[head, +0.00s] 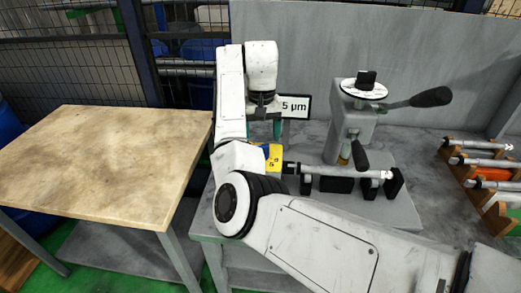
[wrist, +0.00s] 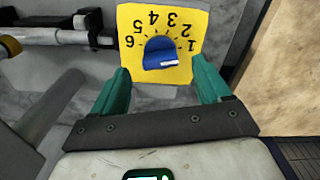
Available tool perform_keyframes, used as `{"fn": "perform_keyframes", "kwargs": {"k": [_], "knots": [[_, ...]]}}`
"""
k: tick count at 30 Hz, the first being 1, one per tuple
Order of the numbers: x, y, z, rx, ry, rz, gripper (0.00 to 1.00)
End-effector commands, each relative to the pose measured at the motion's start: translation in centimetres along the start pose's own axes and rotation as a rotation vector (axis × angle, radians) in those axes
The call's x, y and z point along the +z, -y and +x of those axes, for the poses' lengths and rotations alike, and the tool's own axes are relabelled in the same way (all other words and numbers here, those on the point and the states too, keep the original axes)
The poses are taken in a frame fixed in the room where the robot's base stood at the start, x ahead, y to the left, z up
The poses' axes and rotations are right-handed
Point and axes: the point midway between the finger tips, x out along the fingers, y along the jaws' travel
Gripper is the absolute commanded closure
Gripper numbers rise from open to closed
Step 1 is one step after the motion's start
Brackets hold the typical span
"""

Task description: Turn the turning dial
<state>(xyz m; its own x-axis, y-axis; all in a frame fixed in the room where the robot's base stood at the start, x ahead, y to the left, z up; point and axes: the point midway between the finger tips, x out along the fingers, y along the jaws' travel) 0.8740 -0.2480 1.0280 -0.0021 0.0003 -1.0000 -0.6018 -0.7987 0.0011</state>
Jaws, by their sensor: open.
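The turning dial is a blue knob (wrist: 160,52) with a white mark on its lower right side, set on a yellow plate (wrist: 190,18) numbered 1 to 6. In the wrist view the numbers appear upside down. The plate also shows in the head view (head: 275,161), partly hidden by my arm. My gripper (wrist: 160,66) is open. Its two teal fingers stand on either side of the knob in the picture, apart from it. In the head view my gripper (head: 264,127) points down near the plate; I cannot tell how far above the knob it is.
A "5 µm" sign (head: 296,106) stands behind. A wooden table (head: 110,160) is clear at left; a rack of shafts (head: 485,165) is at right.

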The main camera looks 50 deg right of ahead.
Motion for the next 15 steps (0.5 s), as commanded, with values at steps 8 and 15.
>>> {"fn": "perform_keyframes", "kwargs": {"k": [8,15], "knots": [[0.0,0.0,4.1,-0.001,0.001,0.001,0.23],[0.0,0.0,5.2,-0.001,-0.001,0.001,0.23]]}}
